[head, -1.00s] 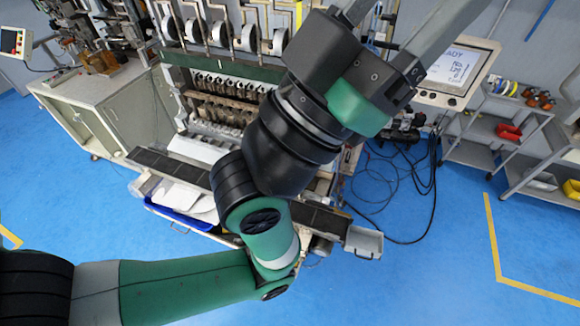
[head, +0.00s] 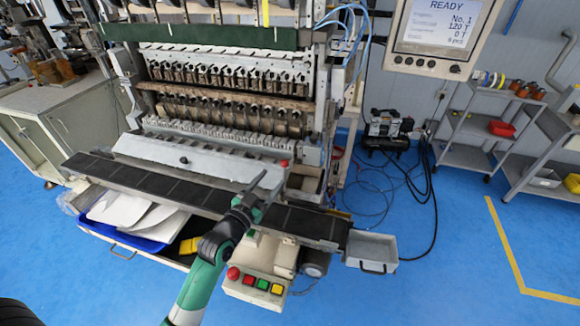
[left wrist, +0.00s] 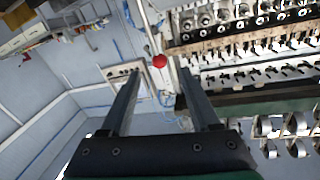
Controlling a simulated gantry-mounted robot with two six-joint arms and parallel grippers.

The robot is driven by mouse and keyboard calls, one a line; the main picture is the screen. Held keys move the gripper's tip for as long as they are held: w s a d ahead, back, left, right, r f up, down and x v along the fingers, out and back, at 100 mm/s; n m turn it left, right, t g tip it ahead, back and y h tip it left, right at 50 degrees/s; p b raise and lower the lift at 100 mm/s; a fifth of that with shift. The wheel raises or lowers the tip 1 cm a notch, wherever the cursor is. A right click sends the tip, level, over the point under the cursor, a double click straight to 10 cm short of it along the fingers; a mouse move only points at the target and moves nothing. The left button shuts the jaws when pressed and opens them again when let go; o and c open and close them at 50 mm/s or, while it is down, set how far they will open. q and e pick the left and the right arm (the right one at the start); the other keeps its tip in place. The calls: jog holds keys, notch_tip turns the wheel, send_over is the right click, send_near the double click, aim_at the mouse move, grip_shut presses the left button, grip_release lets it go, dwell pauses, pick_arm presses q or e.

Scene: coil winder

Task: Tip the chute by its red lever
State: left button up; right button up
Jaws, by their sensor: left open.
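The chute (head: 160,152) is a long white sloped panel along the front of the winder, above the dark conveyor belt. The red lever knob (head: 284,163) is at the chute's right end. My left gripper (head: 268,184) is open and empty, just in front of and below the knob, fingers pointing at the machine. In the left wrist view the red knob (left wrist: 159,61) shows beyond the fingertips, in the gap between the two open fingers (left wrist: 155,80); it looks apart from both. The lever's stem is hard to make out. My right gripper is not in view.
The dark belt (head: 150,182) runs under my gripper to a grey tray (head: 373,250) at right. A button box (head: 255,288) with a red stop button sits below. A blue bin (head: 120,235) is at lower left. The screen (head: 440,25) reads READY.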

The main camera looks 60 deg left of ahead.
pick_arm(q)
jog(key=b+x, duration=0.2)
jog(key=x, duration=0.9)
jog(key=shift+w, duration=0.25)
jog(key=shift+a+r, duration=0.1)
jog(key=shift+c, duration=0.3)
grip_shut()
dwell(0.5)
